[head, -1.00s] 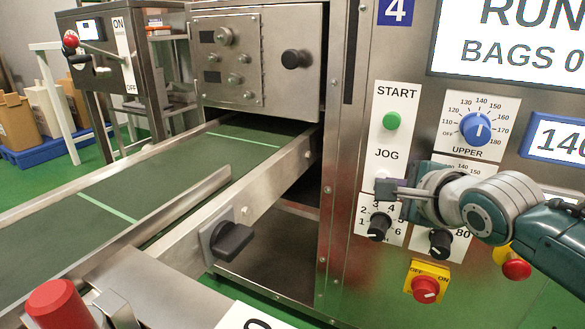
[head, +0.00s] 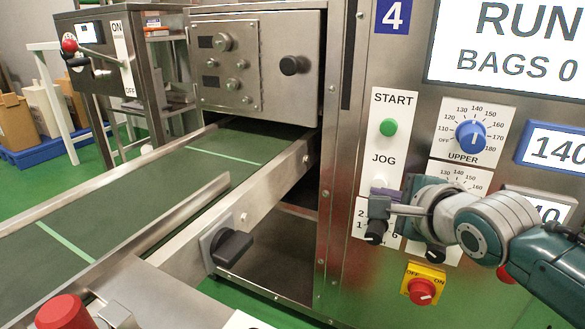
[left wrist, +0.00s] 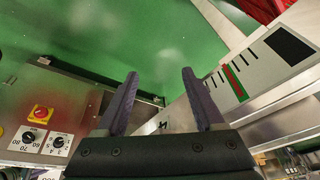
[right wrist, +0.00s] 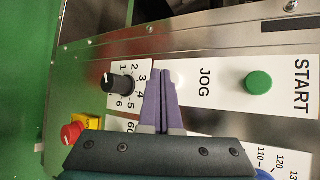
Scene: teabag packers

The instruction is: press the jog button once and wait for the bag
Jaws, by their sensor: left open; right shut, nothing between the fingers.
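The white jog button (right wrist: 178,78) sits below the JOG label on the white START/JOG plate (right wrist: 225,84). In the head view the jog button (head: 379,183) shows just above my right fingertips. My right gripper (head: 378,207) is shut and empty, with its fingers beside the button. In the right wrist view its fingertips (right wrist: 162,72) lie between the button and a black knob; contact cannot be told. My left gripper (left wrist: 158,75) is open and empty over green floor, outside the head view. No bag shows on the green conveyor belt (head: 150,200).
The green START button (head: 388,127) is above JOG. Black knobs (right wrist: 118,83) and a red knob on yellow (head: 422,291) are close below my right gripper. The display (head: 510,45) reads RUN and BAGS 0. A red button (head: 65,311) stands at front left.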

